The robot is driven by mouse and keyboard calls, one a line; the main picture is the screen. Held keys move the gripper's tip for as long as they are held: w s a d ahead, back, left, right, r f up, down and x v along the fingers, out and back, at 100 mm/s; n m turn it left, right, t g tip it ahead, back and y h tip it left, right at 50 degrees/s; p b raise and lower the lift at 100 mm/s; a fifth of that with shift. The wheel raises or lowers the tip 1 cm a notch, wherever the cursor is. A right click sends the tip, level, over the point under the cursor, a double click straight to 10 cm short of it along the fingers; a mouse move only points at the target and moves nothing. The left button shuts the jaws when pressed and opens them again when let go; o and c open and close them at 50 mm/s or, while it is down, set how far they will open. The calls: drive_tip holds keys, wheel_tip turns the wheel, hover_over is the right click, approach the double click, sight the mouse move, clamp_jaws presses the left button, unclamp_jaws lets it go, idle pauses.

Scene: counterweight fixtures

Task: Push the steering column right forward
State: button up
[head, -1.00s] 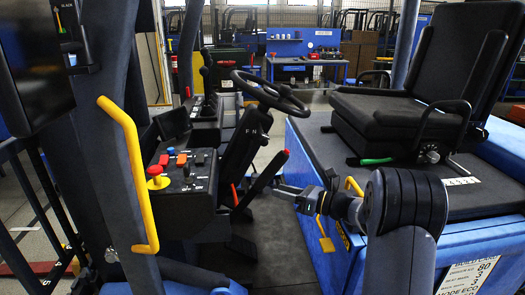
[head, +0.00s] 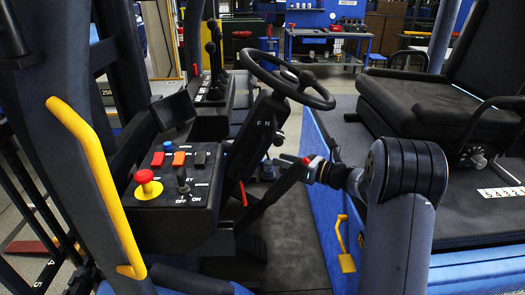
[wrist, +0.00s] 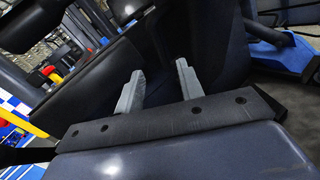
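The black steering column (head: 262,132), marked F N, rises from the floor with a slight lean and carries the black steering wheel (head: 287,75). My gripper (head: 312,170) reaches in from the right, at the upper end of this lever and right of the column. Whether it touches either one cannot be told. In the wrist view my two grey fingers (wrist: 158,72) stand apart with a dark surface behind them, and no held object is clear.
A control panel (head: 185,177) with red and yellow buttons is left of the column. A yellow grab handle (head: 97,180) stands at the left. Dark floor (head: 290,235) lies between.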

sight(261, 153)
drive_tip(key=p+x, duration=0.1)
drive_tip(key=x, duration=0.7)
drive_tip(key=shift+p, duration=0.3)
drive_tip(key=shift+c, duration=0.2)
clamp_jaws()
drive_tip(key=shift+a, duration=0.1)
